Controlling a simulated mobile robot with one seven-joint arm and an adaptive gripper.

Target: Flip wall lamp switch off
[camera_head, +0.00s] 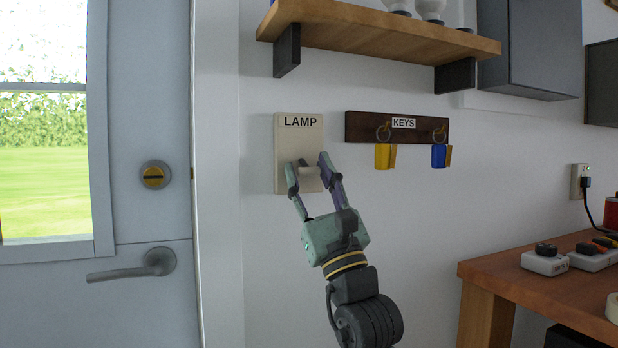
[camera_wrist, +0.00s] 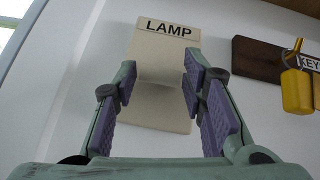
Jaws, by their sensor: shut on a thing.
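The wall lamp switch is a beige plate labelled LAMP (camera_head: 284,146) on the white wall, right of the door frame. In the wrist view the plate (camera_wrist: 164,44) shows behind and between the purple-padded fingers (camera_wrist: 158,70). The exact finger contact is hard to see. The lamp itself is not identifiable in view.
A dark key rack (camera_head: 365,125) with yellow and blue key tags hangs close to the right. A wooden shelf (camera_head: 380,32) is above. The door with its handle (camera_head: 135,270) is left. A wooden workbench (camera_head: 540,285) stands lower right.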

